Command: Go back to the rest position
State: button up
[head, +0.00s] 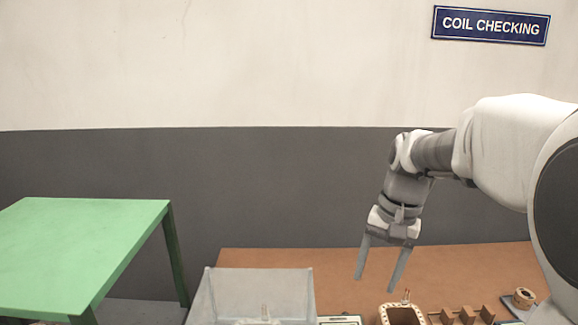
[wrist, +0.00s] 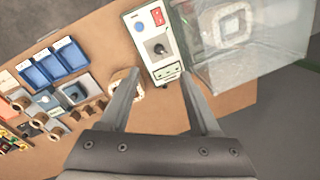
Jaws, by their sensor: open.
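My gripper (head: 377,284) hangs above the brown workbench (head: 340,262), fingers pointing down. In the wrist view my gripper (wrist: 160,76) is open, with nothing held between its fingers. A tan coil (head: 401,315) stands on the bench below and to the right of the fingertips in the head view. In the wrist view this coil (wrist: 124,78) is partly hidden behind the left finger. A clear bin (head: 262,285) stands to the left of the gripper. A pale coil (wrist: 234,24) lies inside that bin, seen in the wrist view.
A tester box (wrist: 148,32) with a knob stands beside the clear bin. Blue trays (wrist: 55,62), a grey square holder (wrist: 73,92) and several small coils and blocks crowd the bench's other side. A green table (head: 80,240) stands at left. The air around the gripper is clear.

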jog(key=s+a+r+n+t+h, duration=0.1)
jog(key=s+n+t, duration=0.4)
jog(key=s, duration=1.1)
jog(key=shift+s+a+r+h, duration=0.3)
jog(key=shift+a+r, duration=0.05)
jog(key=shift+a, duration=0.15)
